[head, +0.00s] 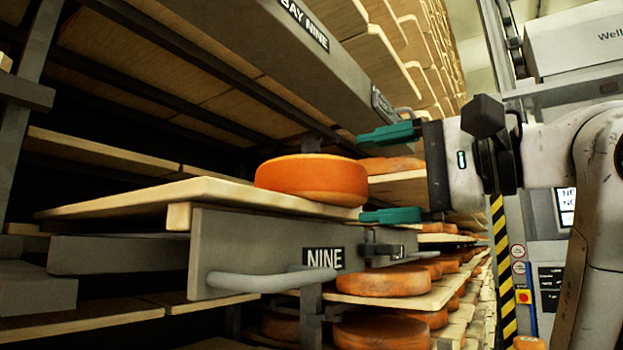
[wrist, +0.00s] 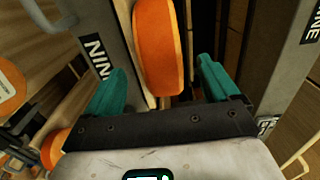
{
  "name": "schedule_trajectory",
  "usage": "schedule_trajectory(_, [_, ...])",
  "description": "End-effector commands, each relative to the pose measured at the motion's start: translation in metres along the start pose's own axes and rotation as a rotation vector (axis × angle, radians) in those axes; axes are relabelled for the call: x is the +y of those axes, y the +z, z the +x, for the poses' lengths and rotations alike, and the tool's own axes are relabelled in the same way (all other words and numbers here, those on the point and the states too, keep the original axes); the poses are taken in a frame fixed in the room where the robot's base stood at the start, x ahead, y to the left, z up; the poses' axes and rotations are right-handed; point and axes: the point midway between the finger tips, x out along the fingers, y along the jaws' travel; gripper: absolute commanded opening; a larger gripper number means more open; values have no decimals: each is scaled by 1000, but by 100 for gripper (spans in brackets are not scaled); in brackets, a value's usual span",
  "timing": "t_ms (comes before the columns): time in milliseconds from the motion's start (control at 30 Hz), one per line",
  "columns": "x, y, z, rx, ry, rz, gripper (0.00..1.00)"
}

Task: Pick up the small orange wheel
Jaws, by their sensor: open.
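The small orange wheel (head: 312,179) lies flat on a wooden board (head: 120,199) that sticks out of the rack above a grey panel marked NINE. My gripper (head: 392,176) is open, to the right of the wheel, with one teal finger above the wheel's level and one near or below the board's level. In the head view the fingertips appear close to the wheel's right side. In the wrist view the wheel (wrist: 158,45) shows ahead, between the two teal fingers (wrist: 160,85). The jaws hold nothing. Whether a finger touches the wheel or board I cannot tell.
A grey beam marked BAY NINE (head: 300,60) hangs above. The grey NINE panel (head: 250,250) with a bar handle (head: 270,282) stands below the board. More wheels (head: 383,282) lie on lower boards, and another wheel (head: 390,165) sits behind the gripper. A striped post (head: 503,270) stands at right.

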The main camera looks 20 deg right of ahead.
Motion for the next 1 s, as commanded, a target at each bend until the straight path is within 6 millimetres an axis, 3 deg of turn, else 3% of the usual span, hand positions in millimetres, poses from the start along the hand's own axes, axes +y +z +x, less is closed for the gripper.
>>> schedule_trajectory(200, [-1,0,27,0,2,3,88])
schedule_trajectory(500, [0,0,30,0,1,1,87])
schedule_trajectory(1000, [0,0,30,0,1,1,39])
